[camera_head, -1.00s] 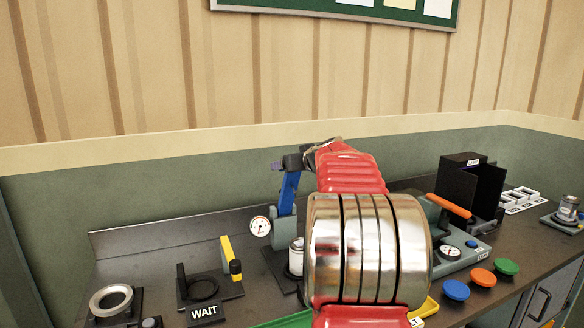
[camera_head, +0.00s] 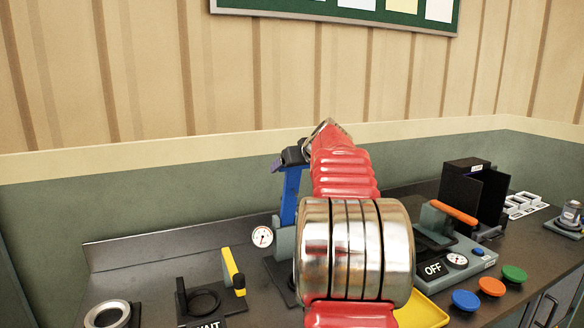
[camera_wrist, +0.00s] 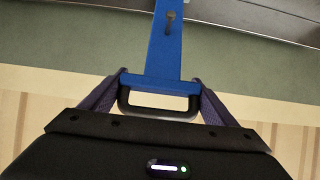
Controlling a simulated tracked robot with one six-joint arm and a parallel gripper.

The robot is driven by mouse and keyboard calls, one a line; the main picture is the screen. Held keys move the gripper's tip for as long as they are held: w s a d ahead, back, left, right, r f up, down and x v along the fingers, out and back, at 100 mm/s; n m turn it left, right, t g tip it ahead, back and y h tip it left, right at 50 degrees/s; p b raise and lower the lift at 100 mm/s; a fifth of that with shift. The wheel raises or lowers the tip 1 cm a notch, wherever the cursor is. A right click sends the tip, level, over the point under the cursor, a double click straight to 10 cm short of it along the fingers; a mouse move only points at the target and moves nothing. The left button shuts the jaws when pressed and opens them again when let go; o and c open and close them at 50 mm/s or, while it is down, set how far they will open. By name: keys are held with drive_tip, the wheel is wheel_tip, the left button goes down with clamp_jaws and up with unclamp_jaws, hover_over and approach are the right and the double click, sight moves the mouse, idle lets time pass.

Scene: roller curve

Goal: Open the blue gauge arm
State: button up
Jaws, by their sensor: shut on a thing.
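The blue gauge arm (camera_head: 289,196) stands nearly upright on its grey base, just left of my arm in the head view. A round white dial (camera_head: 262,237) sits beside its foot. In the wrist view the blue arm (camera_wrist: 163,50) runs from the top edge down to a black handle (camera_wrist: 160,108) at its end. My gripper (camera_wrist: 160,103) is shut on that handle, with a finger at each side of it. It also shows at the top of the arm in the head view (camera_head: 281,165). My red and silver arm hides part of the gauge's base.
A black stand with a yellow lever (camera_head: 232,268) and a metal ring (camera_head: 107,314) are at the left. A grey device with an orange handle (camera_head: 453,211), a black box (camera_head: 466,188) and blue, orange and green buttons (camera_head: 491,286) are at the right. The wall is behind.

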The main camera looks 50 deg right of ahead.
drive_tip(key=shift+s+d+f, duration=0.1)
drive_tip(key=shift+f, duration=0.2)
drive_tip(key=o, duration=1.2)
drive_tip(key=shift+r, duration=0.1)
drive_tip(key=shift+r, duration=0.1)
drive_tip(key=shift+s+a+r, duration=0.2)
drive_tip(key=shift+s+r, duration=0.15)
drive_tip(key=shift+s, duration=0.05)
drive_tip(key=v, duration=1.2)
drive_tip(key=shift+s+a, duration=0.1)
drive_tip(key=shift+s, duration=0.15)
